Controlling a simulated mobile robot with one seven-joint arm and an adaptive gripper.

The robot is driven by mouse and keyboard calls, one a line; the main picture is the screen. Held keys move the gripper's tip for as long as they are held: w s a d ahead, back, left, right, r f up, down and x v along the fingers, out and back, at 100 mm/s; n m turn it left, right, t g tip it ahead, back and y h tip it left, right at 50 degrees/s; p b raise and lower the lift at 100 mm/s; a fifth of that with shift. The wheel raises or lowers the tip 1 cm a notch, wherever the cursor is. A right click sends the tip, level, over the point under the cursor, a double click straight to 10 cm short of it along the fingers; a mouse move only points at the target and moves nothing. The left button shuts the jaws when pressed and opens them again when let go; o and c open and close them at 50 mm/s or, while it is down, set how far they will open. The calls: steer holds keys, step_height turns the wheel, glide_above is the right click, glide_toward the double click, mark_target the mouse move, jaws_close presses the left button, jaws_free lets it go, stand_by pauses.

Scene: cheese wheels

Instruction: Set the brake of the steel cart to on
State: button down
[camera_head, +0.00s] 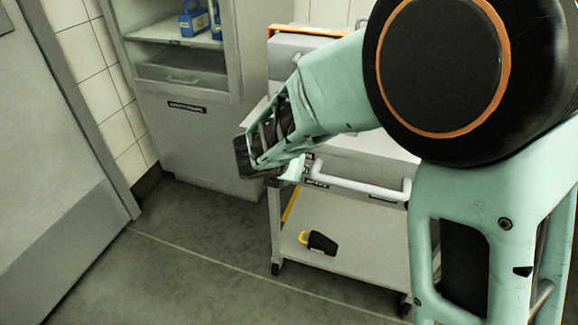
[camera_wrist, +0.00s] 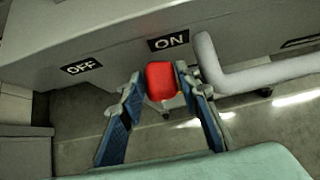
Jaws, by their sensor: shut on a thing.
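The steel cart (camera_head: 370,168) stands in the middle of the head view, partly hidden by my arm. In the wrist view its front panel (camera_wrist: 110,40) carries an OFF label (camera_wrist: 81,66) on the left and an ON label (camera_wrist: 168,41) on the right. A red brake knob (camera_wrist: 160,80) sits just below the ON label. My gripper (camera_wrist: 162,88) is shut on the red knob, with one blue-padded finger on each side. In the head view my gripper (camera_head: 262,165) is at the cart's left front corner, and the knob is hidden there.
A white bar handle (camera_head: 360,185) runs along the cart front, close right of my gripper. A black and yellow object (camera_head: 319,242) lies on the cart's lower shelf. A grey cabinet (camera_head: 205,140) stands behind left. The floor at left is clear.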

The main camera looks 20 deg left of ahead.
steer(key=shift+w+d+f, duration=0.15)
steer(key=shift+d, duration=0.4)
steer(key=c, duration=1.6)
jaws_free()
steer(key=shift+a, duration=0.1)
steer(key=v, duration=0.8)
steer(key=shift+a, duration=0.3)
